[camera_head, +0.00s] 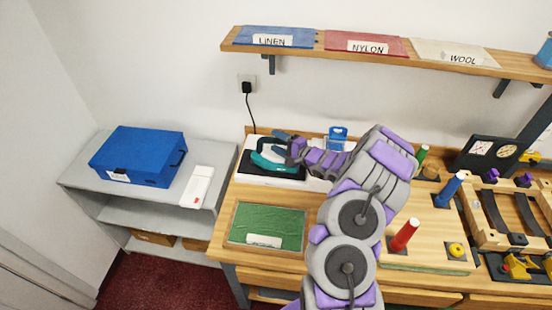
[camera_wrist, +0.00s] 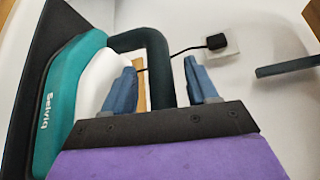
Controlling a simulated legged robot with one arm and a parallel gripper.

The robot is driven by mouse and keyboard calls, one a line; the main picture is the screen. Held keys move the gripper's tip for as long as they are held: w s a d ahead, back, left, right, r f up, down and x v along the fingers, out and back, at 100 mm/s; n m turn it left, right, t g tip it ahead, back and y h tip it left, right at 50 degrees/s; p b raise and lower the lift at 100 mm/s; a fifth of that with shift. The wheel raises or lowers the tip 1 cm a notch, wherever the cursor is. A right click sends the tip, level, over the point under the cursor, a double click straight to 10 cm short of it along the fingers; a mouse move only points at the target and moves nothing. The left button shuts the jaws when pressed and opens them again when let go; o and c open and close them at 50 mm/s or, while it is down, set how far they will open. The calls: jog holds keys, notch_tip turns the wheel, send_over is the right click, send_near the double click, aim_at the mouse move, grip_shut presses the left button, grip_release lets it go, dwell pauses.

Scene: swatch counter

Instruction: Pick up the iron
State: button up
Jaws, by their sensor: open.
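The iron (camera_head: 262,160) is teal and white with a dark handle and rests on a white and black stand (camera_head: 248,171) at the left back of the wooden counter. In the wrist view the iron (camera_wrist: 68,95) fills the left side, with the word "Selviq" on its teal body. My gripper (camera_head: 282,142) is at the iron's handle, and my arm comes in from the right. In the wrist view my gripper (camera_wrist: 160,75) is open, with part of the dark handle between its two blue fingers. I cannot tell whether either finger touches it.
A wall outlet (camera_head: 246,84) with a black plug and cord is behind the iron. A green mat (camera_head: 265,222) lies in front. A shelf (camera_head: 300,53) with fabric swatches hangs above. A blue box (camera_head: 138,155) stands on the grey shelf unit at left. Colored spools stand to the right.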

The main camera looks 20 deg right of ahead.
jog(key=shift+c, duration=0.3)
jog(key=shift+f, duration=0.1)
grip_shut()
dwell(0.9)
